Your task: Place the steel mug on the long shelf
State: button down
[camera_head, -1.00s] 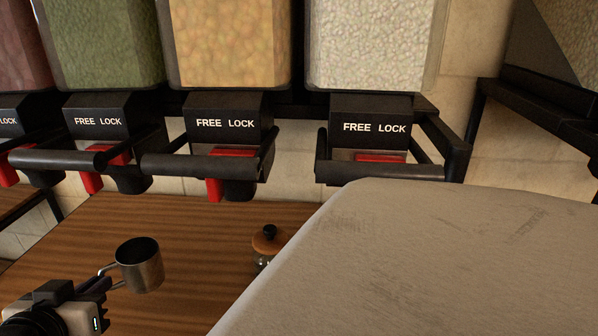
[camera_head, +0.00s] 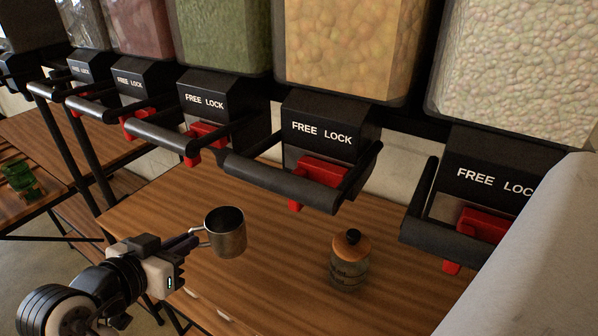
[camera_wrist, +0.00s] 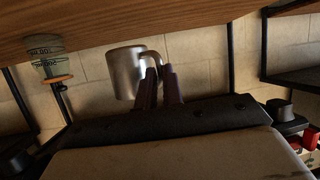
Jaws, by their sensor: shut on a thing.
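The steel mug (camera_head: 229,236) is upright in the head view, with its open top up and its handle toward my gripper (camera_head: 192,243). My gripper is shut on the mug's handle. In the wrist view the mug (camera_wrist: 123,73) hangs at the fingertips (camera_wrist: 157,78), in a turned picture. A long wooden shelf (camera_head: 285,265) runs below the dispensers. The mug appears over its left part in the head view; I cannot tell the height of the gap between them.
A glass jar with a wooden lid (camera_head: 349,259) stands on the shelf, right of the mug. Dispensers with black handles and red levers (camera_head: 318,172) hang above. A lower table with green glassware (camera_head: 20,178) is at left. Bare wood lies between mug and jar.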

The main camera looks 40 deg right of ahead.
jog(key=w+d+p, duration=0.1)
jog(key=w+d, duration=0.1)
jog(key=d, duration=0.4)
jog(key=w+d+f+p, duration=0.1)
jog(key=w+d+p, duration=0.1)
jog(key=d, duration=0.4)
jog(key=w+d+f+p, duration=0.1)
jog(key=w+d, duration=0.1)
jog(key=d, duration=0.4)
jog(key=shift+w+d+f, duration=0.2)
jog(key=shift+f+p, duration=0.65)
jog(key=shift+f, duration=1.35)
jog(key=shift+d+f, duration=0.15)
jog(key=shift+f, duration=0.15)
jog(key=shift+f, duration=0.15)
jog(key=c, duration=1.5)
grip_release()
jog(key=shift+c, duration=0.2)
